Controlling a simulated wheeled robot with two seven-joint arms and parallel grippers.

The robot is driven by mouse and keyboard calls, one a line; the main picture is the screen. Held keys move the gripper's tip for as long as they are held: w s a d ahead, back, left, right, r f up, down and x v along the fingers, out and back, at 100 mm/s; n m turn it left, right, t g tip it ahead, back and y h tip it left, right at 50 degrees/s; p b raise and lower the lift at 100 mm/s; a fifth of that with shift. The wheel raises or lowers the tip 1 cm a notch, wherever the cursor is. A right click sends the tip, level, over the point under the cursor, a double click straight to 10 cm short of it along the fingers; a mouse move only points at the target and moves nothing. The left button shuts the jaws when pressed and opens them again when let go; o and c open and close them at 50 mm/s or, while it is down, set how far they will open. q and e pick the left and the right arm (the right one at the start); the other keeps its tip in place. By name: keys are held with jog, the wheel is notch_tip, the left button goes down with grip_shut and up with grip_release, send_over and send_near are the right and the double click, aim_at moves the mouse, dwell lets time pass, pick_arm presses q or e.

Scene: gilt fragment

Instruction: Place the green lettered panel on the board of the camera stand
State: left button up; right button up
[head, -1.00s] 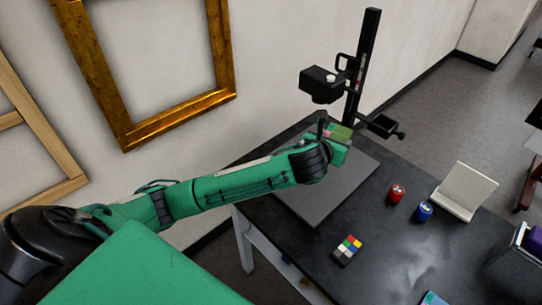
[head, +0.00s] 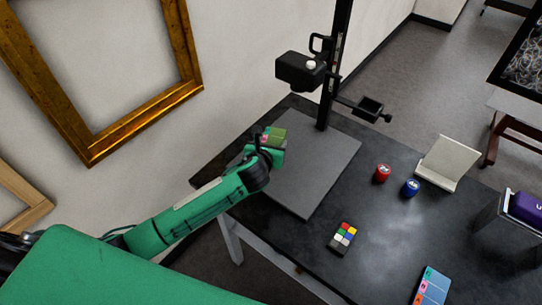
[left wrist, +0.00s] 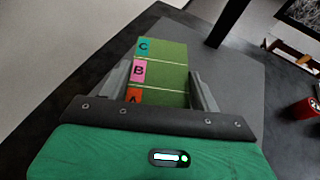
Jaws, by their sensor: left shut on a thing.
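The green lettered panel (left wrist: 165,68) shows in the left wrist view with an orange A, a pink B and a teal C down its left side. My left gripper (left wrist: 162,90) is shut on it, one finger at each side. In the head view the panel (head: 277,134) is a small green patch at my left gripper (head: 268,148), over the far left part of the board. The grey board (head: 312,165) lies flat on the black table under the camera stand (head: 336,70). I cannot tell whether the panel touches the board. My right gripper is not in view.
A colour checker (head: 343,238), red pot (head: 383,173), blue pot (head: 411,187) and cream holder (head: 447,163) stand right of the board. A blue lettered panel (head: 432,286) lies near the front. The stand's black camera (head: 300,69) overhangs the board. Most of the board is bare.

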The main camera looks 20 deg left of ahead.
pick_arm(q)
notch_tip(320, 180, down, 2)
jog(key=shift+f, duration=0.8)
notch_tip(320, 180, down, 3)
jog(key=shift+f, duration=0.1)
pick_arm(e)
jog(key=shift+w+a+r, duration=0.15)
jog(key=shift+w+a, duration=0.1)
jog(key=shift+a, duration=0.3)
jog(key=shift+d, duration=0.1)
pick_arm(q)
jog(key=shift+f, duration=0.1)
jog(key=o, duration=1.1)
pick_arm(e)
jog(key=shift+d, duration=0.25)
